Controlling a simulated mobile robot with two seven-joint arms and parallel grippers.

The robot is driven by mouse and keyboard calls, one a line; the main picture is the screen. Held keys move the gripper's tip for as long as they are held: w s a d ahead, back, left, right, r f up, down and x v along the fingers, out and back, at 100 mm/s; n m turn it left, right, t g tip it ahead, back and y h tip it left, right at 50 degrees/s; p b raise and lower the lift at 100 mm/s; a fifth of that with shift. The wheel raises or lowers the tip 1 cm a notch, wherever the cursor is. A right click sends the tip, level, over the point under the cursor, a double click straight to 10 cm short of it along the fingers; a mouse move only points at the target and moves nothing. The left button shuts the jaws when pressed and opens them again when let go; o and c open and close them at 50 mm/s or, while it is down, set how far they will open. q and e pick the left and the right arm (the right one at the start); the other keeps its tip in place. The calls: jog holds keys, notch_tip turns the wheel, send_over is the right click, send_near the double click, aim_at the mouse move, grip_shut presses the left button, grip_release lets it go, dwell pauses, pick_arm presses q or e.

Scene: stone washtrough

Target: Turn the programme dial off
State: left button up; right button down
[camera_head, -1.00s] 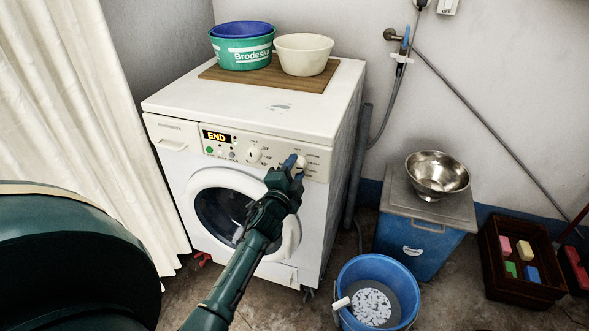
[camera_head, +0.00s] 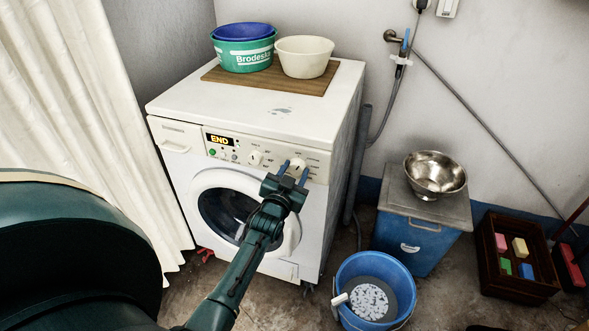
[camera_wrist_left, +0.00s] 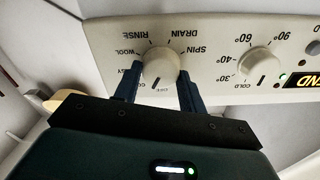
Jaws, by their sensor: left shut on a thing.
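The programme dial (camera_head: 298,164) is a round cream knob on the right of the washing machine's (camera_head: 262,117) front panel. My right gripper is not in view.
The temperature knob (camera_wrist_left: 259,66) sits beside the dial. The display (camera_head: 218,139) reads END. Basins (camera_head: 306,57) stand on the board on top of the machine. A blue bucket (camera_head: 402,275) and a lidded blue bin (camera_head: 405,238) stand to the right. A white curtain (camera_head: 85,120) hangs left.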

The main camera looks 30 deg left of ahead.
pick_arm(q)
jog(key=n+p, duration=0.1)
jog(key=n, duration=0.4)
jog(key=shift+a+n, duration=0.1)
jog(key=shift+n, duration=0.2)
dwell(0.4)
jog(key=o, duration=1)
jog(key=shift+s, duration=0.1)
jog(key=p+v, duration=0.1)
jog(key=v, duration=1.2)
jog(key=shift+p, duration=0.35)
jog(key=shift+s+f, duration=0.1)
